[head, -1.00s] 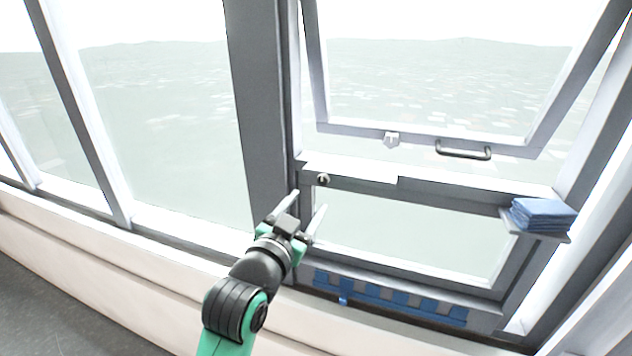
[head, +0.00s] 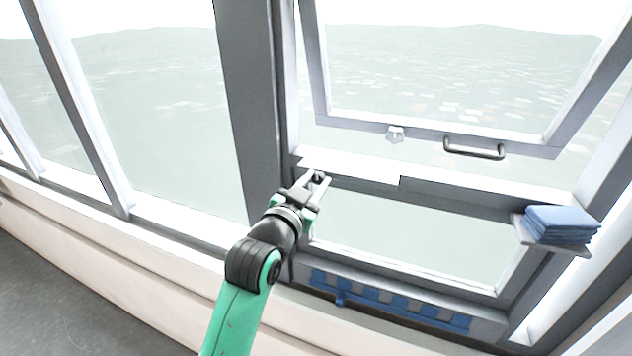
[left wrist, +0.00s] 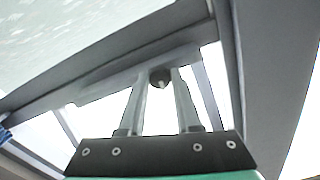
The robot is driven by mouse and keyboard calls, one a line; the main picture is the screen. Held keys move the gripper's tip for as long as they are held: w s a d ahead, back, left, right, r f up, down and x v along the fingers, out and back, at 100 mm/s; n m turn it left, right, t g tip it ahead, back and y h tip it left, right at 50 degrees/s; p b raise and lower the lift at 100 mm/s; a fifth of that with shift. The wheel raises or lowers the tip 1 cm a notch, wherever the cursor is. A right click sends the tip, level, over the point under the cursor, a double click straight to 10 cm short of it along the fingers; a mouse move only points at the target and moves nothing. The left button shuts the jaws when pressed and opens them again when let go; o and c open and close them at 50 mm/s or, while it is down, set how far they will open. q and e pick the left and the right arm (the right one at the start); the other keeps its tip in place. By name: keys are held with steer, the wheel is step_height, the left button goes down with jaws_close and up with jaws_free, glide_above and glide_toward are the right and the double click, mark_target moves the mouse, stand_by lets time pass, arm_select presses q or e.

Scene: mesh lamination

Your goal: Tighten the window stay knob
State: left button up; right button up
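The window stay knob (head: 319,177) is a small dark round knob at the left end of the grey crossbar under the tilted-open window. It also shows in the left wrist view (left wrist: 159,77), between the ends of the two fingers. My left gripper (head: 317,181) is at the knob with one finger on each side of it. In the left wrist view the fingers (left wrist: 158,82) stand apart, and light shows between them below the knob. I cannot tell whether either fingertip touches it. My right gripper is in neither view.
The open sash has a white latch (head: 395,134) and a dark handle (head: 474,149). Folded blue cloths (head: 561,222) lie on a small shelf at the right. A strip with blue patches (head: 385,300) runs along the lower frame. A grey post (head: 250,110) stands just left of the gripper.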

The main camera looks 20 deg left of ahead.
arm_select(q)
jaws_close()
steer(key=shift+m, duration=0.4)
steer(key=m, duration=0.2)
steer(key=shift+m, duration=0.4)
steer(key=m, duration=1.4)
steer(key=shift+f+m, duration=0.1)
steer(key=shift+m, duration=0.2)
